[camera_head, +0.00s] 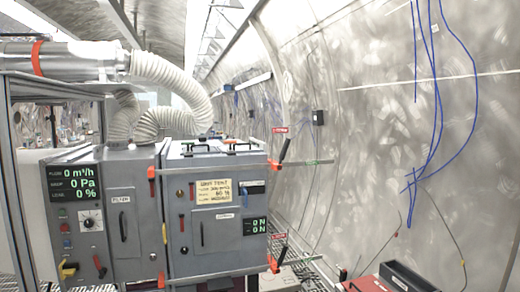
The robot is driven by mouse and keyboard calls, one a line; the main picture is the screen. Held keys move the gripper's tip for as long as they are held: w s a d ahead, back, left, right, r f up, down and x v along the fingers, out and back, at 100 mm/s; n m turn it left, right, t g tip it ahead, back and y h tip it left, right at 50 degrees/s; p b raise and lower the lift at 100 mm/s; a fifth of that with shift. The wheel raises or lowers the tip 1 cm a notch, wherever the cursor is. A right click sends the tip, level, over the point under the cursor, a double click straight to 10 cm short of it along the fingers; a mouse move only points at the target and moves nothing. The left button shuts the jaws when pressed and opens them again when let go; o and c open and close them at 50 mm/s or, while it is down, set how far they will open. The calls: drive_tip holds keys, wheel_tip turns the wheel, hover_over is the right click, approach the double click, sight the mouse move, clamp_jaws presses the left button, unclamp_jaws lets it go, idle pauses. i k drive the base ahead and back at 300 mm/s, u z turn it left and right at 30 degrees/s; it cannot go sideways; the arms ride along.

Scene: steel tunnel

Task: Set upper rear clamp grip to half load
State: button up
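A grey filter cabinet (215,225) stands left of centre, with red clamps at its corners. The upper right clamp (275,164) has a black grip (284,150) tilted up to the right, under a small red tag. It appears to be the upper rear clamp, but its tag is too small to read. The lower right clamp (274,264) has a similar black grip. Another red clamp (152,173) sits at the upper left. A small green display (256,226) on the cabinet seems to read 0 N on two lines. My gripper is not in view.
A control panel (83,215) on the left shows 0 m³/h, 0 Pa and 0 %. A white ribbed hose (178,78) arches over the cabinet. Blue cables (437,100) hang on the right metal wall. A red object with a black tray (405,278) is at the lower right.

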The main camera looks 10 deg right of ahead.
sight(284, 150)
drive_tip(key=u, duration=0.1)
drive_tip(key=i, duration=0.9)
drive_tip(key=z, duration=0.15)
